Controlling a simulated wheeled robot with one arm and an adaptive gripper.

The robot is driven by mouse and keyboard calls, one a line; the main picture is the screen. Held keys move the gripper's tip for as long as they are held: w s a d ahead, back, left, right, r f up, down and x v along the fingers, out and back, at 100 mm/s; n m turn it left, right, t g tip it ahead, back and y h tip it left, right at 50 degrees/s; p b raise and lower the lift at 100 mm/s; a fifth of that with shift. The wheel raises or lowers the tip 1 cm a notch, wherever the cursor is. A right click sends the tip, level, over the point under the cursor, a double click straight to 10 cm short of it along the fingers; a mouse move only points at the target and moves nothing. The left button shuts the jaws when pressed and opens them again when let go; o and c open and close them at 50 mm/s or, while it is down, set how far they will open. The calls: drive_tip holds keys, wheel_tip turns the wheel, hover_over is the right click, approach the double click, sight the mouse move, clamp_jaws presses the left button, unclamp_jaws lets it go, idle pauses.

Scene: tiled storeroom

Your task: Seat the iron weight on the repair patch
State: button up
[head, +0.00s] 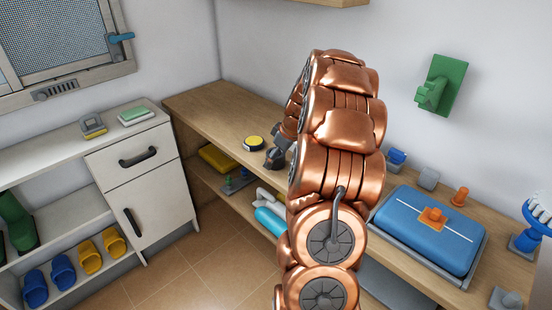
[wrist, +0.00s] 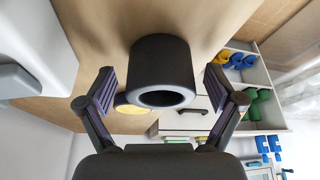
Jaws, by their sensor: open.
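The iron weight appears to be the dark grey cylinder (wrist: 160,62) with a hollow round end in the wrist view. My gripper (wrist: 158,76) is open, with one finger on each side of the cylinder and a visible gap to both. In the head view my copper arm reaches over the bench, and a dark shape at its far end cannot be clearly split into gripper and weight. The repair patch appears to be the orange piece (head: 433,217) on the blue case-like body (head: 410,238) at the right, well away from my gripper.
A yellow-topped disc (head: 253,143) lies on the wooden bench (head: 210,100) near my gripper. A grey block (head: 428,178) and an orange peg (head: 459,196) stand behind the blue body. A blue brush (head: 530,232) stands at the far right. My arm hides the bench's middle.

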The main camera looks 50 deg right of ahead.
drive_tip(key=shift+c, duration=0.4)
drive_tip(key=c, duration=1.6)
clamp_jaws()
drive_tip(key=shift+r, duration=0.1)
